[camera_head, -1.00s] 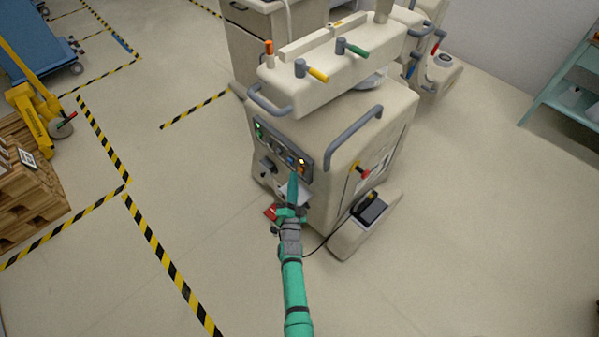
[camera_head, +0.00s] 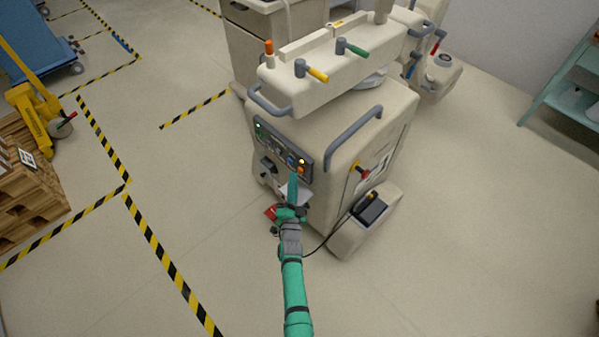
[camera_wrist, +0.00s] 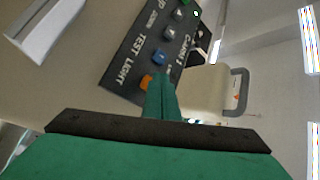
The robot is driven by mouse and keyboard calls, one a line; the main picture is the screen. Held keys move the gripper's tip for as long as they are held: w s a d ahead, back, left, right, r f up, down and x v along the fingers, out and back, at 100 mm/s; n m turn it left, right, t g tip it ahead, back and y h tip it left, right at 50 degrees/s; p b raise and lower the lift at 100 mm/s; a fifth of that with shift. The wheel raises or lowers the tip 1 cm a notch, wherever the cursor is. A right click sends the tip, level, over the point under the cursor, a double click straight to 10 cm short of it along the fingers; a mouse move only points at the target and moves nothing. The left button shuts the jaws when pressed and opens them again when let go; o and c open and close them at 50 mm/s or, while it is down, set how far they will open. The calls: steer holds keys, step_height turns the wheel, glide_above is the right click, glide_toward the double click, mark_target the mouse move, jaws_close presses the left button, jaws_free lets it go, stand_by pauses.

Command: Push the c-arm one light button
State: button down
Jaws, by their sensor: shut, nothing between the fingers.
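The control panel (camera_head: 283,151) is on the near face of the cream C-arm cart (camera_head: 345,120). In the wrist view, the dark panel (camera_wrist: 133,50) has an orange button (camera_wrist: 146,82), a blue button (camera_wrist: 158,57) and grey buttons (camera_wrist: 169,32). White lettering reads "TEST LIGHT" and, partly hidden, "C-ARM 1". I cannot tell for sure which button the C-arm label belongs to. My gripper (camera_head: 293,176) is shut and empty, its tips at the panel's lower right end. In the wrist view the fingertips (camera_wrist: 160,84) are beside the orange button; contact cannot be told.
A grey handle (camera_head: 354,138) and a red-and-yellow knob (camera_head: 362,172) are on the cart to the right of the panel. A black cable (camera_head: 325,240) hangs below.

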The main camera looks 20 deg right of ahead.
steer(key=shift+d, duration=0.1)
stand_by(0.3)
steer(key=shift+w+d, duration=0.15)
steer(key=shift+d, duration=0.2)
steer(key=shift+w+d, duration=0.1)
steer(key=shift+d, duration=0.1)
stand_by(0.6)
steer(key=shift+s+a, duration=0.25)
steer(key=shift+a, duration=0.4)
steer(key=a, duration=0.2)
steer(key=s+a, duration=0.2)
steer(key=a, duration=0.1)
steer(key=shift+a, duration=0.3)
stand_by(0.6)
